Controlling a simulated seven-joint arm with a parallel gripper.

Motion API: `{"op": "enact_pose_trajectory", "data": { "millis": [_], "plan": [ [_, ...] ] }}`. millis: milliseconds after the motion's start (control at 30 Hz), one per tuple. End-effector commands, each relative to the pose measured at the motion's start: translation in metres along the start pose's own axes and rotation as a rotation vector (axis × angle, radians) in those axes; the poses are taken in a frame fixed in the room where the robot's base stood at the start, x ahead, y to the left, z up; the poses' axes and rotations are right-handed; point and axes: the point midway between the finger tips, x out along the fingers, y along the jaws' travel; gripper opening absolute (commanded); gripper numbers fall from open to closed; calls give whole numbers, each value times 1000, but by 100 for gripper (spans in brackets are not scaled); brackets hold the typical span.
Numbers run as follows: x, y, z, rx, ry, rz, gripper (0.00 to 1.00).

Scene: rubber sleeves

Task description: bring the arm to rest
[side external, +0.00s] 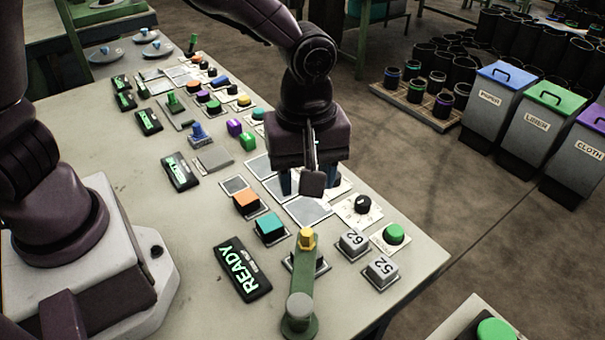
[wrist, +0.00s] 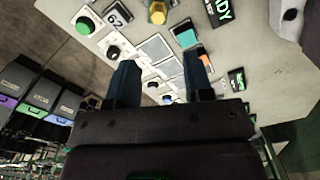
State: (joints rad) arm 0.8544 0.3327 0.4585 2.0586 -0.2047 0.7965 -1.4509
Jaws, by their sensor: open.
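My gripper (side external: 300,182) hangs over the work table (side external: 202,298), above the grey square pads in its middle. In the wrist view my gripper (wrist: 160,75) shows two dark blue fingers spread apart with nothing between them. Pale pads on the table show beyond the gap. In the side view the body of the gripper and a dark block in front hide part of the fingers. I cannot tell the exact height of the fingertips above the pads.
Near the gripper stand an orange block (side external: 246,202), a teal block (side external: 270,229), a black knob (side external: 362,204), a green button (side external: 393,234) and a green lever with a yellow top (side external: 306,240). A READY display (side external: 242,268) lies at the front. Bins (side external: 497,98) stand on the floor at right.

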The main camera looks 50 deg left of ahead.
Motion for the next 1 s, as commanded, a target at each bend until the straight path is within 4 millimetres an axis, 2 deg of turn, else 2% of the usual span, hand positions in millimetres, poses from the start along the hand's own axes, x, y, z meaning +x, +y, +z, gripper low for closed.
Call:
{"op": "enact_pose_trajectory", "data": {
  "millis": [133,233,433,600,767,900,1000],
  "plan": [
    [5,-13,2,270,1,-39,47],
    [-5,-28,2,514,-26,-39,47],
    [-50,-65,-19,968,-48,77,47],
    [-90,-102,-46,1237,65,198,47],
    [-118,-136,-69,1316,244,252,47],
    [-135,-156,-83,1238,369,276,47],
    [-145,-162,-91,1183,427,290,47]
  ]
}}
